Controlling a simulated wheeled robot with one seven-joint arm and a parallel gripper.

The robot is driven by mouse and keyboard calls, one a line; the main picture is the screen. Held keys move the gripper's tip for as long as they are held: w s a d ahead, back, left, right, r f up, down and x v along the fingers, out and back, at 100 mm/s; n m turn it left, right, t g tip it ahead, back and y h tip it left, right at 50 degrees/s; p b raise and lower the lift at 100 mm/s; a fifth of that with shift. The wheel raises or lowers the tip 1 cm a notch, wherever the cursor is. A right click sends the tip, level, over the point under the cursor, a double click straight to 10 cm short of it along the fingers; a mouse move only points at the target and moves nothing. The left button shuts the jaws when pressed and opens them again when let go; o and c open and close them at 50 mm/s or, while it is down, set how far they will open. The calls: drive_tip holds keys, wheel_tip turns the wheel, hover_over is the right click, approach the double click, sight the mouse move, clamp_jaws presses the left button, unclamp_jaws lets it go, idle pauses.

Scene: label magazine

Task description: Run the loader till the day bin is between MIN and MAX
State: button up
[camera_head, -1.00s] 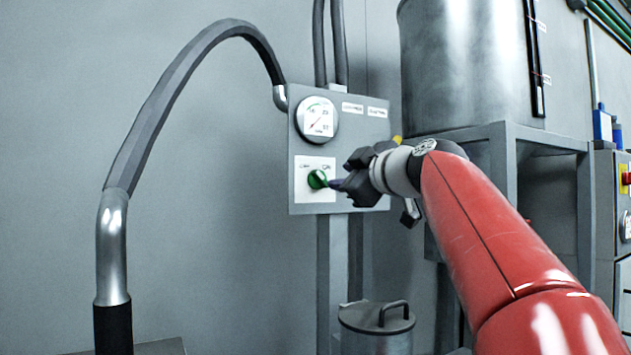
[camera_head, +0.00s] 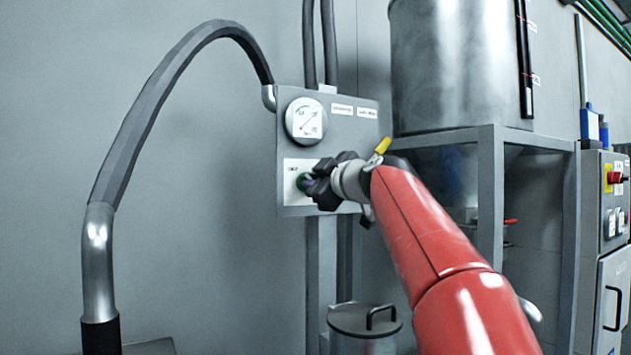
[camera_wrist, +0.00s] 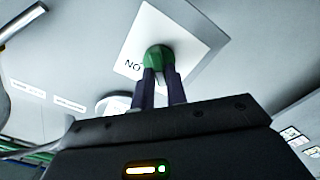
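The loader panel (camera_head: 345,187) is a grey wall box with a round dial (camera_head: 305,121) and a green knob (camera_head: 303,182) on a white plate. My gripper (camera_head: 308,186) is at this knob and hides most of it in the head view. In the wrist view, two dark fingers (camera_wrist: 158,84) reach the green knob (camera_wrist: 158,57) with a narrow gap between them and appear closed on its sides. The metal day bin (camera_head: 455,65) stands right of the panel with a dark vertical level strip (camera_head: 524,60). Red marks sit beside the strip; its labels and level are too small to read.
A thick grey hose (camera_head: 135,130) arcs from the panel to a metal pipe at left. A lidded canister (camera_head: 364,320) stands below the panel. A grey frame (camera_head: 490,190) carries the bin. A cabinet with a red and yellow switch (camera_head: 614,178) is at far right.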

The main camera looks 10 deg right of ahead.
clamp_jaws()
drive_tip(key=shift+m, duration=0.3)
drive_tip(key=m, duration=0.5)
drive_tip(key=m+p, duration=0.1)
drive_tip(key=m, duration=1.1)
drive_tip(key=shift+w+d, duration=0.1)
drive_tip(key=shift+d, duration=0.25)
drive_tip(key=shift+m, duration=0.3)
drive_tip(key=o, duration=0.5)
unclamp_jaws()
